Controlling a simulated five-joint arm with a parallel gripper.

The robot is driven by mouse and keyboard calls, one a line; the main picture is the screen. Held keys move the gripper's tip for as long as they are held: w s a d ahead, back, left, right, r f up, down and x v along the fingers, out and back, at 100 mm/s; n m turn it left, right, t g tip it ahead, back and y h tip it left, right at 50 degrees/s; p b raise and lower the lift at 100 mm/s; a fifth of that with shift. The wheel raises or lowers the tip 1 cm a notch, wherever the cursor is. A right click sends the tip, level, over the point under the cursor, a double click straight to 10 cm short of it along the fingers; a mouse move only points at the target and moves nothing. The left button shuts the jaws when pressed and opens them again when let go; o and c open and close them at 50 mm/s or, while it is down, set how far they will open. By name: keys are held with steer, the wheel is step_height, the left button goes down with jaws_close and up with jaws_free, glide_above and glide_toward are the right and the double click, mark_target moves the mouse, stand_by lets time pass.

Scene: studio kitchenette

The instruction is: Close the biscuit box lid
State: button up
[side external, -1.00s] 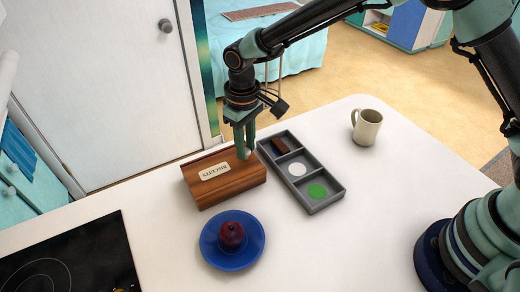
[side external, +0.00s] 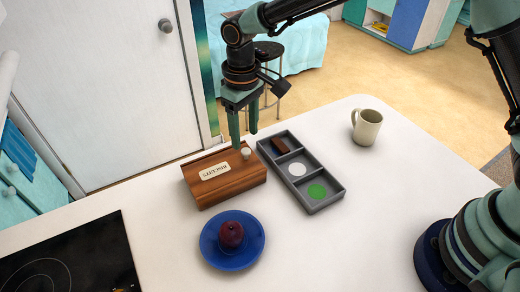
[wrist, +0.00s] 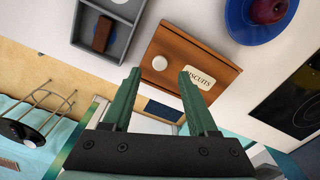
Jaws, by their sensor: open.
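The brown wooden biscuit box (side external: 222,185) stands on the white counter. Its lid, with a "BISCUITS" label (side external: 214,171) and a pale round knob (side external: 246,153), lies flat across the top. A narrow strip shows along the back edge; I cannot tell whether it is a gap. In the wrist view the box (wrist: 205,48) and its knob (wrist: 160,63) show beyond my fingers. My gripper (side external: 244,140) is open and empty, pointing down just above the knob, apart from it. Its spread fingers also show in the wrist view (wrist: 160,73).
A grey three-compartment tray (side external: 323,206) sits close to the right of the box, holding a brown block, a white disc and a green disc. A blue plate (side external: 212,252) with a dark red fruit is in front. A mug (side external: 367,127) and a black hob (side external: 75,260) stand farther off.

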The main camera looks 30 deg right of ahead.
step_height(320, 180, up, 8)
steer(key=shift+f, duration=0.1)
stand_by(0.4)
steer(key=s+d+r+m+t, duration=0.2)
steer(key=s+d+r, duration=0.2)
steer(key=d+r, duration=0.6)
steer(key=s+d+f+m+t, duration=0.2)
steer(key=s+d+f+t, duration=0.1)
steer(key=s+d, duration=0.7)
steer(key=d, duration=0.3)
steer(key=shift+s+d+t, duration=0.3)
steer(key=shift+s+d, duration=0.05)
